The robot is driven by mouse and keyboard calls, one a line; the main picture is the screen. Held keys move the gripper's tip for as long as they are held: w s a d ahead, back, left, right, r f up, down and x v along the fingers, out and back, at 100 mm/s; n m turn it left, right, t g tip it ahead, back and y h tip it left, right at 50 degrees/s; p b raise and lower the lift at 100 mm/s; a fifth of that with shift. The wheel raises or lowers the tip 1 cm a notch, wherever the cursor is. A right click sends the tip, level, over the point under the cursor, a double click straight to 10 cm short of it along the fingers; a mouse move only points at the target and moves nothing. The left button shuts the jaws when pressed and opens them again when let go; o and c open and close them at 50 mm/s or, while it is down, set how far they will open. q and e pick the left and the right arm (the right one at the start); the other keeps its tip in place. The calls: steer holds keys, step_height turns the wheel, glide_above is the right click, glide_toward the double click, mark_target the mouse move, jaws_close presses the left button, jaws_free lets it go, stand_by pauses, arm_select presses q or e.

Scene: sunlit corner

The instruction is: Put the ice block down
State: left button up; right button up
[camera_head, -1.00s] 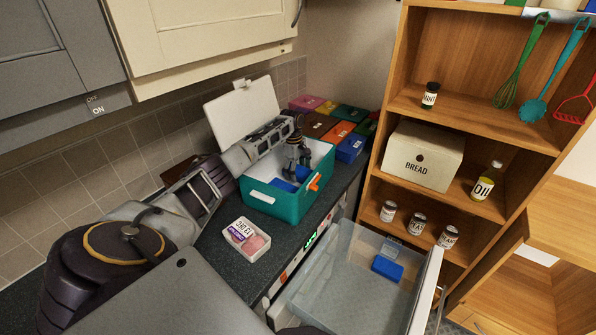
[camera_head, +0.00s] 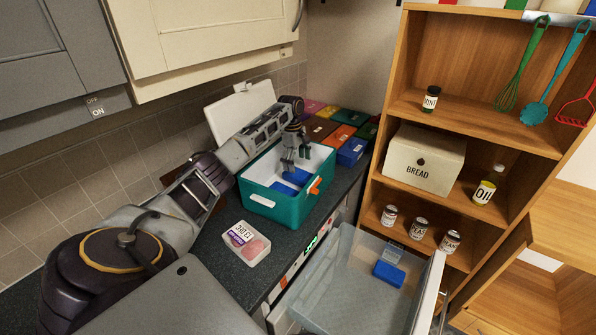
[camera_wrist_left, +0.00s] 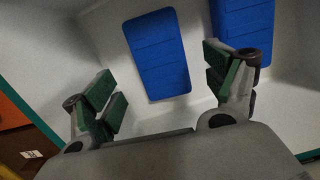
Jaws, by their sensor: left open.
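The teal cooler box (camera_head: 270,208) stands open on the counter, with a white lining and an orange latch. Two blue ice blocks lie flat on its floor; one (camera_head: 296,177) shows in the head view. In the left wrist view one ice block (camera_wrist_left: 157,55) lies between the fingers and the other (camera_wrist_left: 243,32) lies to the right, partly behind a finger. My left gripper (camera_head: 296,163) is open and empty above the blocks, its fingers reaching into the box. It also shows in the left wrist view (camera_wrist_left: 165,88). My right gripper is out of view.
A white carton (camera_head: 246,243) sits on the counter before the cooler. Coloured boxes (camera_head: 340,137) stand behind it. The wooden shelf (camera_head: 480,120) rises on the right.

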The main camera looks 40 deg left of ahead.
arm_select(q)
step_height(320, 180, up, 6)
steer(key=shift+a+r+b, duration=0.15)
steer(key=shift+a+b, duration=0.15)
steer(key=shift+a, duration=0.05)
stand_by(0.9)
